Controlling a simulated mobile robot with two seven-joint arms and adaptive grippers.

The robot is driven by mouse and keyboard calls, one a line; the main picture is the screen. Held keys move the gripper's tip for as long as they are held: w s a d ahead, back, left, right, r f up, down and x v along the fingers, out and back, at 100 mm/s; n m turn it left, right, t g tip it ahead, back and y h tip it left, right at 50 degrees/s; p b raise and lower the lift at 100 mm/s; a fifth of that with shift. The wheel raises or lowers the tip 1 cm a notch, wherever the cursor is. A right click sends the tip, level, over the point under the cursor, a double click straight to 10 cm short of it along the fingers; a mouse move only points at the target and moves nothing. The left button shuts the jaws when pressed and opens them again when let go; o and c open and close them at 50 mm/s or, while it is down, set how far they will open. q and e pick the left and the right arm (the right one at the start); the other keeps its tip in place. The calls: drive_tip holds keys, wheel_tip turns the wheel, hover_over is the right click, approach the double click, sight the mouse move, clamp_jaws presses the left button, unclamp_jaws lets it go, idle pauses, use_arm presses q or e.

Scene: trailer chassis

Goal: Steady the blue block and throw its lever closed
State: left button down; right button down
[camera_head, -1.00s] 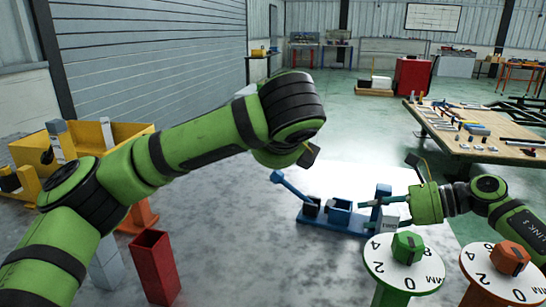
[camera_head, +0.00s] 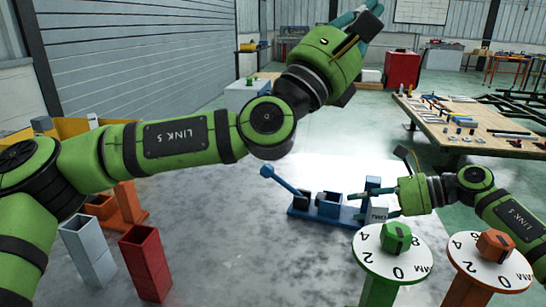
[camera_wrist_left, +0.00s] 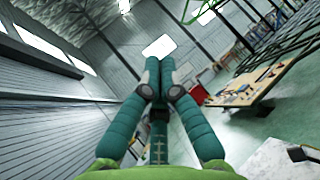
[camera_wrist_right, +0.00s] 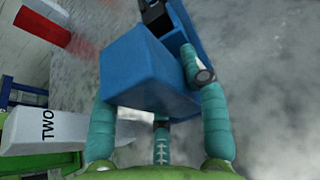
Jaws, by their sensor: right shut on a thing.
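My right gripper (camera_head: 382,202) is at the right end. In the right wrist view, its teal fingers (camera_wrist_right: 155,105) are shut on a blue raised part (camera_wrist_right: 150,70). A grey tag marked TWO (camera_wrist_right: 45,132) is beside the left finger. My left gripper (camera_head: 362,22) is high up, far from the lever. In the left wrist view, its fingertips (camera_wrist_left: 158,72) are together and empty.
Green (camera_head: 397,237) and orange (camera_head: 495,245) dials stand in front of my right arm. A red box (camera_head: 147,262) and grey box (camera_head: 88,250) stand at the lower left. A workbench (camera_head: 475,125) is at the right.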

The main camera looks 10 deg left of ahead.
use_arm(q)
drive_tip(key=s+d+f+m+g+h, duration=0.4)
drive_tip(key=d+m+g+h, duration=0.1)
drive_tip(key=m+g, duration=0.5)
drive_tip(key=m+t+y, duration=0.4)
drive_tip(key=m+y, duration=1.4)
drive_tip(key=y, duration=0.4)
hover_over(282, 182)
drive_tip(key=w+a, duration=0.2)
wheel_tip(282, 182, down, 24)
drive_tip(key=shift+s+a+f, duration=0.2)
drive_tip(key=shift+s+f, duration=0.15)
drive_tip(key=shift+f, duration=0.25)
